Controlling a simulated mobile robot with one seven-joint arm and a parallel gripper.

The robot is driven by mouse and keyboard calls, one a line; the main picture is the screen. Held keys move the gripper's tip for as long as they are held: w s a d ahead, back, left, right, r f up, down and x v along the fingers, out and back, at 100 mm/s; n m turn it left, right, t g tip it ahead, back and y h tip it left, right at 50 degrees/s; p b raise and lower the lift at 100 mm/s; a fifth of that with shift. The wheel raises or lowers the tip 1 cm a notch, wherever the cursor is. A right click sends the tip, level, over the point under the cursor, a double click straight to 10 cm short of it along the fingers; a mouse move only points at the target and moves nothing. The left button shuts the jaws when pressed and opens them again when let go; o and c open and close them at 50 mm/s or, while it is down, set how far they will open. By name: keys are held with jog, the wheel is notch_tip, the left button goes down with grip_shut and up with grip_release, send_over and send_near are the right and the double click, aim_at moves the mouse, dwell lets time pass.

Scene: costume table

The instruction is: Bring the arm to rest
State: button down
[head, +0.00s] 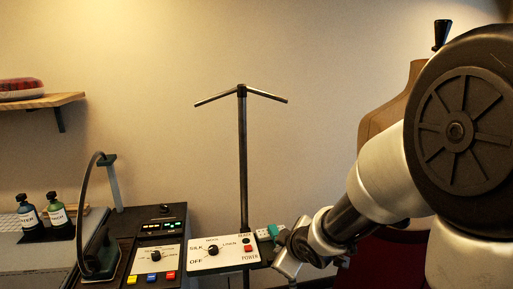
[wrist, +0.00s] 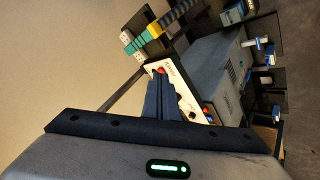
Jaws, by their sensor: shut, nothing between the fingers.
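My arm comes in from the right in the head view and reaches down and left to my gripper (head: 283,254), beside the right end of the white control panel (head: 224,254). In the wrist view the dark fingers of my gripper (wrist: 161,82) are together with nothing between them. Behind them the panel (wrist: 185,92) shows tilted, with its red button and knob. Whether the fingers touch the panel I cannot tell.
A teal piece (head: 273,231) sits by the panel's right end, close to my gripper. A T-shaped metal stand (head: 243,160) rises behind the panel. An iron (head: 101,254), two bottles (head: 57,212) and a shelf (head: 45,101) are at left. A dress form (head: 385,115) stands behind my arm.

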jog(key=s+d+r+m+h+p, duration=0.1)
jog(key=s+d+r+m+h, duration=0.25)
jog(key=d+r, duration=0.35)
jog(key=s+r+m+g+p, duration=0.1)
jog(key=s+r+m, duration=0.3)
jog(key=s, duration=0.5)
jog(key=s+r+m+g+p, duration=0.1)
jog(key=s+r+m, duration=0.3)
jog(key=s, duration=0.6)
notch_tip(320, 180, up, 3)
jog(key=shift+d+f+g+y+p, duration=0.1)
jog(key=shift+d+g+y+p, duration=0.3)
jog(key=shift+p, duration=0.3)
